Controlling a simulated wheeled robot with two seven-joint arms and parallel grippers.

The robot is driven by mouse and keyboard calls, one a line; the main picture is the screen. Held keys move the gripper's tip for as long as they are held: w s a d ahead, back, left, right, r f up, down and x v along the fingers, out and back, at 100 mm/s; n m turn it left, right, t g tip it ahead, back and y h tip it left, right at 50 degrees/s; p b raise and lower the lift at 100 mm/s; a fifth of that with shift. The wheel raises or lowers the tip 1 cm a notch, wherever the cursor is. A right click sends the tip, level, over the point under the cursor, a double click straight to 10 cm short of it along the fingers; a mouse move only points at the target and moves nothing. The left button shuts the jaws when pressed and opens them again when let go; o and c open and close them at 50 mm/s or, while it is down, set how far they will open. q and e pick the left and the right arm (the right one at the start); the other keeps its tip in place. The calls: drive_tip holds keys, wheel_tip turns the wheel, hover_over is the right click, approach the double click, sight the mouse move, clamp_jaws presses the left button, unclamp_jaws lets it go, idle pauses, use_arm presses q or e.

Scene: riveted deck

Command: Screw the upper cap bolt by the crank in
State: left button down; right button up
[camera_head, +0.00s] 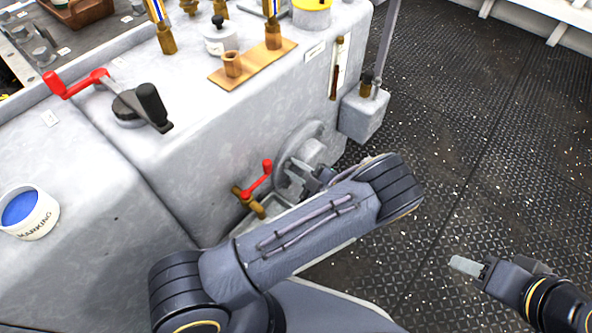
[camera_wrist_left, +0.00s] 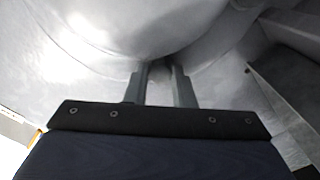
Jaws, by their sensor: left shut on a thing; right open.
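A round grey cap (camera_head: 305,158) sits on the side wall of the grey machine block. My left gripper (camera_head: 316,177) is at the front of this cap, partly behind my own forearm. In the left wrist view its two fingers (camera_wrist_left: 161,80) are close together, their tips at the underside of a large rounded pale surface (camera_wrist_left: 150,35). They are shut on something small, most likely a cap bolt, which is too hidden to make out. A small red crank (camera_head: 258,180) on a brass fitting is left of the cap. My right gripper (camera_head: 468,266) is open and empty over the deck at lower right.
A larger crank (camera_head: 128,105) with red and black handles stands on the block's top. A wooden board (camera_head: 250,65) with brass parts and a white tub (camera_head: 30,212) with blue contents are also there. A grey box (camera_head: 362,115) juts out right of the cap. The riveted deck (camera_head: 490,150) at right is clear.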

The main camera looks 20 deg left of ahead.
use_arm(q)
drive_tip(key=shift+m, duration=1.5)
drive_tip(key=c, duration=1.2)
unclamp_jaws()
drive_tip(key=shift+d, duration=0.1)
drive_tip(key=p+v, duration=0.1)
drive_tip(key=v, duration=0.6)
drive_tip(key=shift+s+d, duration=0.15)
drive_tip(key=shift+d, duration=0.2)
